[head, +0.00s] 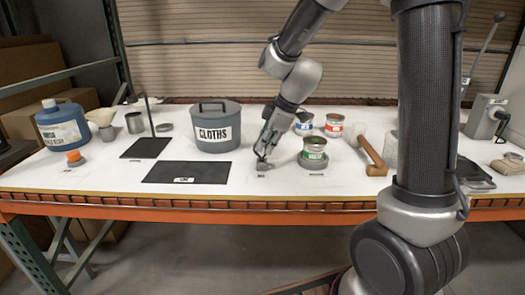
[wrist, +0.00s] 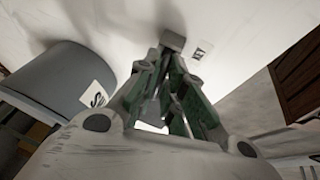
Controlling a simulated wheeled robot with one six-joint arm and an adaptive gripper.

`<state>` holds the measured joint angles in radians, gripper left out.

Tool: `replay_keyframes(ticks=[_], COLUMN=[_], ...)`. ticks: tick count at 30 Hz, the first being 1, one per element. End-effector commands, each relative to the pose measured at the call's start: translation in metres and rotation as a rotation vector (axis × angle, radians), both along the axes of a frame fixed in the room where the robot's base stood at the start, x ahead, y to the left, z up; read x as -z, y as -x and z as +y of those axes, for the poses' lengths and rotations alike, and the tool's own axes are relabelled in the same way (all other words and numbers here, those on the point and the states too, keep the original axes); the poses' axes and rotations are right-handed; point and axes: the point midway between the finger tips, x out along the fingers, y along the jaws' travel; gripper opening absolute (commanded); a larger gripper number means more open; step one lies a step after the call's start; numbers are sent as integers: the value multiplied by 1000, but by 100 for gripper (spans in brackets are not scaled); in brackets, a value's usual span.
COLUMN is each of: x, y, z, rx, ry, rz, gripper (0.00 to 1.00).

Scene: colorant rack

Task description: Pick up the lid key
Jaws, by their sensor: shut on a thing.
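In the wrist view the fingertips (wrist: 169,56) meet at the grey block-like end of the lid key (wrist: 173,40). A small label (wrist: 197,54) lies on the table beside it. The rest of the key is hidden by the fingers, and I cannot tell whether it touches the table.
The cloths bin (head: 216,132) stands left of my gripper. A black mat (head: 187,172) lies front left. The table's front edge is near.

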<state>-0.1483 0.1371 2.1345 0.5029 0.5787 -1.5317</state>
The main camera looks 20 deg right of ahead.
Motion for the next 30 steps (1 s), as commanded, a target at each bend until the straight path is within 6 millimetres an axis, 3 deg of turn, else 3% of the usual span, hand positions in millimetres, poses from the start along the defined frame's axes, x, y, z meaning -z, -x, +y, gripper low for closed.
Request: replay_keyframes(ticks=[5, 18, 29, 30], x=[-9, -91, -101, -101], y=[-2, -2, -1, -1], z=[0, 0, 0, 0], rx=[0, -1, 1, 1], ry=[1, 1, 1, 1], rz=[-9, -7, -1, -1], gripper=[0, 0, 0, 3])
